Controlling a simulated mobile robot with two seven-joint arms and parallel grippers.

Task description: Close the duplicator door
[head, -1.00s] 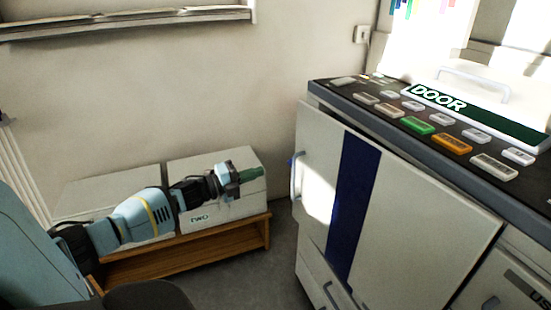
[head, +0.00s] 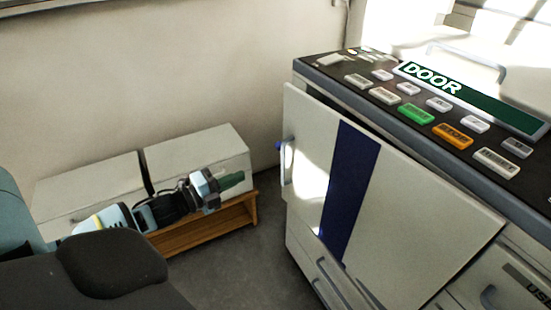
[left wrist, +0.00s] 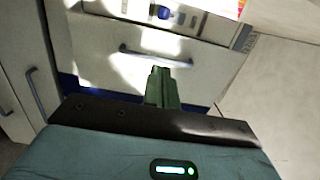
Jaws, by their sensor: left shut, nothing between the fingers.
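The duplicator's white door (head: 415,215) with a dark blue vertical stripe is on the right in the head view. It stands ajar: its left and upper edges jut out from the machine body, with a dark gap beneath the top panel. A grey upright handle (head: 287,162) is on its left edge. My left gripper (head: 232,180) is left of the handle, apart from it, its green fingers shut and empty. In the left wrist view, the shut fingers (left wrist: 160,75) overlap a pale surface below a grey bar handle (left wrist: 155,57); contact cannot be told. My right gripper is not in view.
The control panel (head: 330,78) with buttons and a green DOOR sign tops the duplicator. A lower drawer handle (head: 333,285) juts out below the door. White boxes (head: 200,155) on a wooden stand (head: 205,232) are behind my left arm. Grey floor (head: 255,270) lies between stand and duplicator.

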